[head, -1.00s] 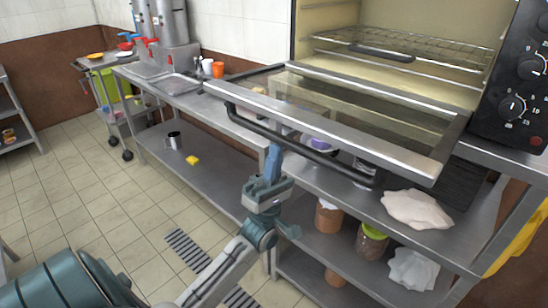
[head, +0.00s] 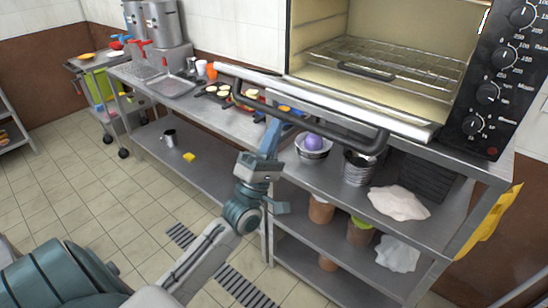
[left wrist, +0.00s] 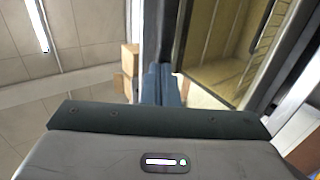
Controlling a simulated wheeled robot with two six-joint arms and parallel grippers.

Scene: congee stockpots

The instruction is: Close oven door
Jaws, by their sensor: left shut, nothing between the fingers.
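The oven (head: 375,45) stands on the steel counter with its cavity and wire rack (head: 385,60) showing. Its door (head: 330,103) is hinged at the bottom and partly open, seen nearly edge-on as a silver bar. A dark handle (head: 320,127) runs along the door's outer face. My left gripper (head: 271,132) is shut and empty, pointing up at the door's underside beside the handle; I cannot tell whether it touches. In the left wrist view, its closed fingers (left wrist: 163,82) point toward the door, with the yellowish oven interior (left wrist: 215,45) to the right.
Stockpots (head: 165,24) and cups stand along the counter at the left. The tiled floor (head: 90,190) at the left is clear.

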